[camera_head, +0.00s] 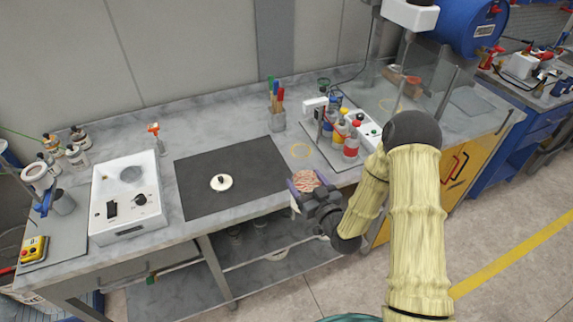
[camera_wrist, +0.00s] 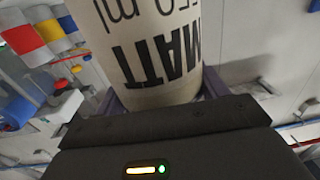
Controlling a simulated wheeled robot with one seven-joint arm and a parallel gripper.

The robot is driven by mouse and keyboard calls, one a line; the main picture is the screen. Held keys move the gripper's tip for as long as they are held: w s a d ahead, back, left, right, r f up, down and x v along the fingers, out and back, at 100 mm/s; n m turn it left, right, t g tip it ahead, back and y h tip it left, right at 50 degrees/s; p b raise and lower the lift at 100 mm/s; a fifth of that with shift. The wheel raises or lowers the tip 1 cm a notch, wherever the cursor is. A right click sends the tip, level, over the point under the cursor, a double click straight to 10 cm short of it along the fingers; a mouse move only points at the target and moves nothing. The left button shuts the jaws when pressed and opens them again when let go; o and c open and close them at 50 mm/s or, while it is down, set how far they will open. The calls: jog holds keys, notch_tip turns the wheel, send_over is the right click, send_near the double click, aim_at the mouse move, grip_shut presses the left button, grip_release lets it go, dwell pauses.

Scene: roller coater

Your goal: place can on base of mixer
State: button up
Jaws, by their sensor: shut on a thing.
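My gripper (camera_head: 306,184) is shut on a can (camera_head: 304,180), held just in front of the bench's front edge, right of the black mat. From above, the can's top looks pinkish. In the wrist view the can (camera_wrist: 150,45) is pale with large black lettering "MATT", between the jaws. At the far left, a grey base plate (camera_head: 72,232) carries upright equipment and a yellow box with a red button (camera_head: 33,249). Beside it is a white box-shaped device (camera_head: 122,218) with a round recess, switch and knob. I cannot tell for certain which is the mixer.
A white lid-like disc (camera_head: 221,182) lies on the black mat (camera_head: 215,205). A cup of brushes (camera_head: 277,120) stands behind. Several coloured bottles (camera_head: 351,145) stand close to my gripper's right. The mat is otherwise clear. Jars (camera_head: 77,156) stand at the back left.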

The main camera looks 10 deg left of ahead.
jog(key=s+d+f+m+t+h, duration=0.2)
jog(key=s+d+f+m+h, duration=0.15)
jog(key=d+f, duration=0.45)
jog(key=s+d+f+m+t+h, duration=0.1)
jog(key=s+d+f+m+h, duration=0.3)
jog(key=d+f, duration=0.5)
notch_tip(320, 180, down, 10)
jog(key=w+d+h+b, duration=0.1)
jog(key=h+b, duration=0.2)
jog(key=b, duration=0.7)
jog(key=shift+d+r, duration=0.15)
jog(key=shift+d, duration=0.25)
jog(key=shift+r+n, duration=0.1)
jog(key=shift+n, duration=0.15)
